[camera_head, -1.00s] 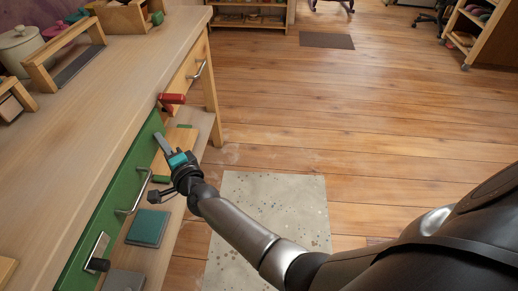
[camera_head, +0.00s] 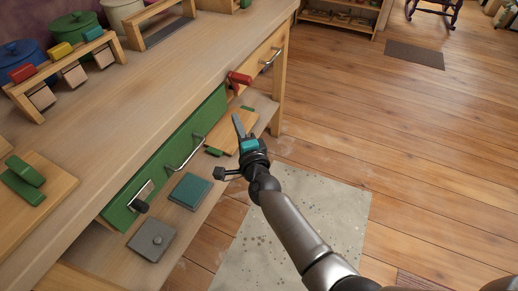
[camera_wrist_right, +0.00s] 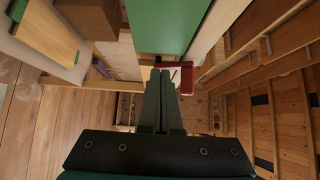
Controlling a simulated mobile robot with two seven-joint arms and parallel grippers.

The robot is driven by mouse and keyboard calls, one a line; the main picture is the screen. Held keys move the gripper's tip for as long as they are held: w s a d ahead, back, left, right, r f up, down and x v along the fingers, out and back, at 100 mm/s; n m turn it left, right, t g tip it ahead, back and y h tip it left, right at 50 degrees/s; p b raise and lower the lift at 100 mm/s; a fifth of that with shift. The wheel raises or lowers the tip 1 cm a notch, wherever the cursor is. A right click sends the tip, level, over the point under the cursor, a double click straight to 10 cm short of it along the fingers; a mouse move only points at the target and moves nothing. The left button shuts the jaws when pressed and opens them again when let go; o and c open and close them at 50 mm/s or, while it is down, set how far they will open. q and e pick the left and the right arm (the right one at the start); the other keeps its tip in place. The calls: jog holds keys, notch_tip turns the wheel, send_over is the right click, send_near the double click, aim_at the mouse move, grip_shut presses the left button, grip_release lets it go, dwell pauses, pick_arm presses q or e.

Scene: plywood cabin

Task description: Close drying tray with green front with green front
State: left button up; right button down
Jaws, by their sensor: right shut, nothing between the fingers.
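The drying tray's green front (camera_head: 158,172) sits under the edge of the wooden workbench, with a metal bar handle (camera_head: 187,156) on it. I cannot tell whether it stands out from the bench or is flush. My right gripper (camera_head: 237,120) is shut and empty, beside the far right end of the green front and apart from the handle. In the right wrist view, the shut fingers (camera_wrist_right: 159,75) point past the lower end of the green front (camera_wrist_right: 163,25), with no clear contact. My left gripper is not in view.
A red clamp (camera_head: 239,79) sticks out from the bench edge near my right gripper. A lower shelf holds a teal block (camera_head: 190,191), a grey plate (camera_head: 152,240) and a wooden board (camera_head: 226,134). A wooden drawer (camera_head: 262,62) is farther back. The floor at right is open.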

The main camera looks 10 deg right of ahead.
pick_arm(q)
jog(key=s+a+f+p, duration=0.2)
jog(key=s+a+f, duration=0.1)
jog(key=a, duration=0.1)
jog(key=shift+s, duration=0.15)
pick_arm(e)
jog(key=s, duration=0.8)
jog(key=shift+s+d, duration=0.15)
jog(key=shift+d, duration=0.25)
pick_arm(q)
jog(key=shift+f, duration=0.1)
pick_arm(e)
jog(key=shift+f, duration=0.1)
